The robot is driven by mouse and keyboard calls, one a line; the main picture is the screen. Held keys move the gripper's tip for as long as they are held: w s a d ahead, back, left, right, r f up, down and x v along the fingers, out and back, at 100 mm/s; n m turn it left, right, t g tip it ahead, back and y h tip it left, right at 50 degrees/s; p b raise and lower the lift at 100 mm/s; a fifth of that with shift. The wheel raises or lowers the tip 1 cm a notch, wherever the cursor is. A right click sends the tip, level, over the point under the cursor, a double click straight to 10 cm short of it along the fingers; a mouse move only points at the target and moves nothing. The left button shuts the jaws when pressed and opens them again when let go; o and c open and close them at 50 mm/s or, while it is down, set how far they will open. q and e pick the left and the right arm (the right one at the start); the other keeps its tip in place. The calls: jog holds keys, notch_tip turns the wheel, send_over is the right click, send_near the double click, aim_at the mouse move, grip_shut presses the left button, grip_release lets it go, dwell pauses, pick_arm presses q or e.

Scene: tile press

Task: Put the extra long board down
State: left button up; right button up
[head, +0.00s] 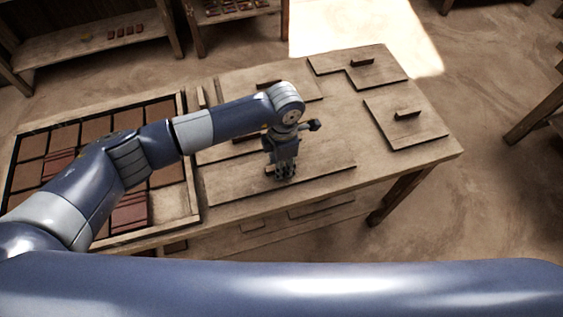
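A long wooden board (325,175), the longest that I can make out, lies along the front of the wooden table (440,150). It looks flat on or very close to the tabletop. My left gripper (285,174) points down at the middle of this board. The gripper hides the board's handle, and I cannot tell whether its fingers are shut on it. My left arm crosses from the left and covers part of the boards behind. My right gripper is out of view.
Boards with handles lie at the table's back right (385,74) and right (422,133); another lies at the back (305,90). A crate of brown tiles (187,190) stands left. Shelves (90,50) stand behind. Bare tabletop shows between boards.

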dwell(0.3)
pick_arm(q)
jog(key=shift+r, duration=0.25)
notch_tip(320, 180, up, 12)
jog(key=b, duration=0.3)
jog(key=shift+d, duration=0.15)
jog(key=shift+f, duration=0.15)
